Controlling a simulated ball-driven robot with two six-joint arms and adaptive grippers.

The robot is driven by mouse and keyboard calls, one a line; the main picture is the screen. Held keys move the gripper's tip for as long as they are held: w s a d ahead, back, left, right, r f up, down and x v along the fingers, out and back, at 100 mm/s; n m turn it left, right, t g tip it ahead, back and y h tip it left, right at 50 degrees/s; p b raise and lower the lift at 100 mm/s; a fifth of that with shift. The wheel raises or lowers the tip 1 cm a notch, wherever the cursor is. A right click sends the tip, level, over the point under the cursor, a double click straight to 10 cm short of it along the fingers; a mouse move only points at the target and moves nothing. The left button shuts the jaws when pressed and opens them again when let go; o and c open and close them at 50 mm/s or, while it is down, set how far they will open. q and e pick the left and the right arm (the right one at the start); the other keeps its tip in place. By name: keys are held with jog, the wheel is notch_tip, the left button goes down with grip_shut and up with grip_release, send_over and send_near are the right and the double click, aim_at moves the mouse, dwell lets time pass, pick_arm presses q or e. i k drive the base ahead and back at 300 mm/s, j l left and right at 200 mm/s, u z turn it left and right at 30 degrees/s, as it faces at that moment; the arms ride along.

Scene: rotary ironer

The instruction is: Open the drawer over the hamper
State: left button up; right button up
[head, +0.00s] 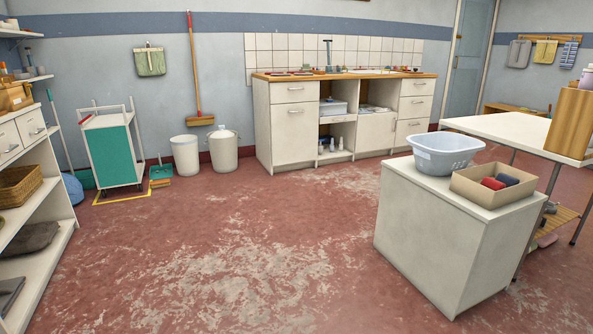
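A white cabinet with a wooden top (345,76) stands against the far wall. At its left end a drawer (294,92) with a small handle looks shut. Below it is a tall, closed white front (295,136) with its own handle; I cannot tell for sure that this is the hamper. A stack of shut drawers (415,107) is at the cabinet's right end. Neither of my grippers is in view.
Two white bins (185,155) and a green-sided cart (112,150) stand left of the cabinet. A white block (440,240) with a grey basin (445,152) and an open box stands at right. Shelves (40,190) line the left. The red floor between is clear.

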aim_at(295, 91)
jog(key=i+l, duration=0.2)
jog(key=i, duration=2.35)
jog(key=i+l+z, duration=0.15)
jog(key=i, duration=2.4)
